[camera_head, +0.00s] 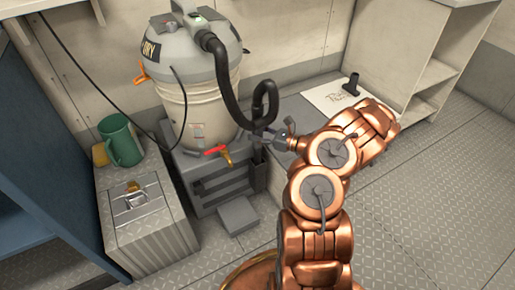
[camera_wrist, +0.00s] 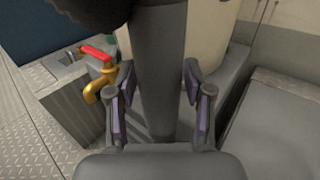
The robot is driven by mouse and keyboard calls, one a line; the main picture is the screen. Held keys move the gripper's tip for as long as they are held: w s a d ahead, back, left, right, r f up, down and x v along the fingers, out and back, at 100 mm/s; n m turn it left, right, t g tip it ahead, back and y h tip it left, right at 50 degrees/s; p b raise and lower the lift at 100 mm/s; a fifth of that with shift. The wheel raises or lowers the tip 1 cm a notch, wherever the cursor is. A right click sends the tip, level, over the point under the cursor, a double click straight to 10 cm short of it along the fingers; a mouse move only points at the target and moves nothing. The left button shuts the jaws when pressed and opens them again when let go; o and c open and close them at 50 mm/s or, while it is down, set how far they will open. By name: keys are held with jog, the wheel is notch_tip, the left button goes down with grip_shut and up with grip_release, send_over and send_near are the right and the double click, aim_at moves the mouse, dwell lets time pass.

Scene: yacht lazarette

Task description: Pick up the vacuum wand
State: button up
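The vacuum wand is a dark grey tube (camera_wrist: 160,75) standing upright between my gripper's fingers in the wrist view. In the head view its lower part (camera_head: 259,155) goes down into a dark holder (camera_head: 259,177) on the vacuum's base. My gripper (camera_wrist: 160,100) is open around the wand, one finger on each side. Small gaps show beside the tube; I cannot tell whether the fingertips touch it. In the head view my gripper (camera_head: 268,136) partly hides the wand. A black hose (camera_head: 226,84) runs from the grey vacuum drum (camera_head: 190,60) and loops above the gripper.
A brass tap with a red handle (camera_wrist: 97,52) is left of the fingers. A black nozzle (camera_head: 352,84) lies on a white board (camera_head: 335,100). Floor at right is clear.

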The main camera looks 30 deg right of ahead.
jog(key=c, duration=0.8)
jog(key=shift+r, duration=0.1)
notch_tip(320, 180, up, 28)
jog(key=p, duration=0.7)
jog(key=shift+p, duration=0.4)
